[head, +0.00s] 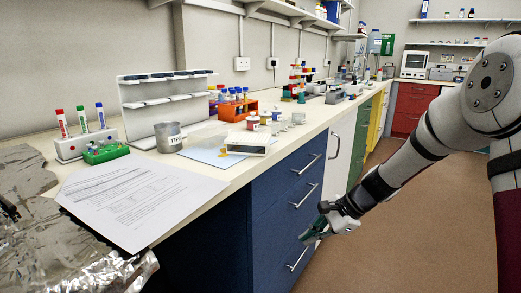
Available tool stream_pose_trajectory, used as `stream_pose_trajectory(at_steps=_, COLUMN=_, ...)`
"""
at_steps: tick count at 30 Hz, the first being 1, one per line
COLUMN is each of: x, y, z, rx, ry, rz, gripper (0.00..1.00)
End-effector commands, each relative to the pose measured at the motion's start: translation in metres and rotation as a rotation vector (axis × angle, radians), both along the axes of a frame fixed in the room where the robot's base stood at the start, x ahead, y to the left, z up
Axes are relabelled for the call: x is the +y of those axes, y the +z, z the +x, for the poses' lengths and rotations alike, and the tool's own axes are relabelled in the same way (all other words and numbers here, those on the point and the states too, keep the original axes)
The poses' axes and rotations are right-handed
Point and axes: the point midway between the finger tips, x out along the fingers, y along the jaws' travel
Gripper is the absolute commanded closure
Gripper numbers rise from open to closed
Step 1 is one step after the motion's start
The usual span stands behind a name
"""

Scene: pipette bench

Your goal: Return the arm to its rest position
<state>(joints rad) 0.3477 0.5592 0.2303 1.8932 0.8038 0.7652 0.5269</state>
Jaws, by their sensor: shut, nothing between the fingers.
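My arm (440,135) comes in from the right side of the head view and reaches down and to the left. My gripper (312,233) is at its end, in front of the blue drawers (285,190) and below the bench top. It is shut and empty. It looks close to the drawer handles, but I cannot tell whether it touches one.
The white bench top (215,180) carries a pipette stand (135,116), a metal cup (168,137), a tube rack (70,148), an orange rack (238,112) and printed sheets (135,195). Crumpled foil (60,255) lies at the left. The brown floor (385,245) is clear.

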Motion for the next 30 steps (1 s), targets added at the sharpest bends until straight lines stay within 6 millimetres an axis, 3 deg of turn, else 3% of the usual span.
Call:
stream_pose_trajectory(at_steps=1, x=0.005, y=0.02, z=-0.015, rx=-0.028, ry=0.065, rz=-0.033, gripper=1.0)
stream_pose_trajectory(at_steps=6, x=0.014, y=0.07, z=-0.071, rx=-0.093, ry=0.274, rz=-0.133, gripper=1.0)
stream_pose_trajectory(at_steps=15, x=0.014, y=0.132, z=-0.181, rx=-0.176, ry=0.61, rz=-0.309, gripper=1.0)
stream_pose_trajectory(at_steps=22, x=0.002, y=0.158, z=-0.27, rx=-0.216, ry=0.839, rz=-0.439, gripper=1.0)
stream_pose_trajectory(at_steps=30, x=-0.024, y=0.164, z=-0.361, rx=-0.239, ry=1.057, rz=-0.568, gripper=1.0)
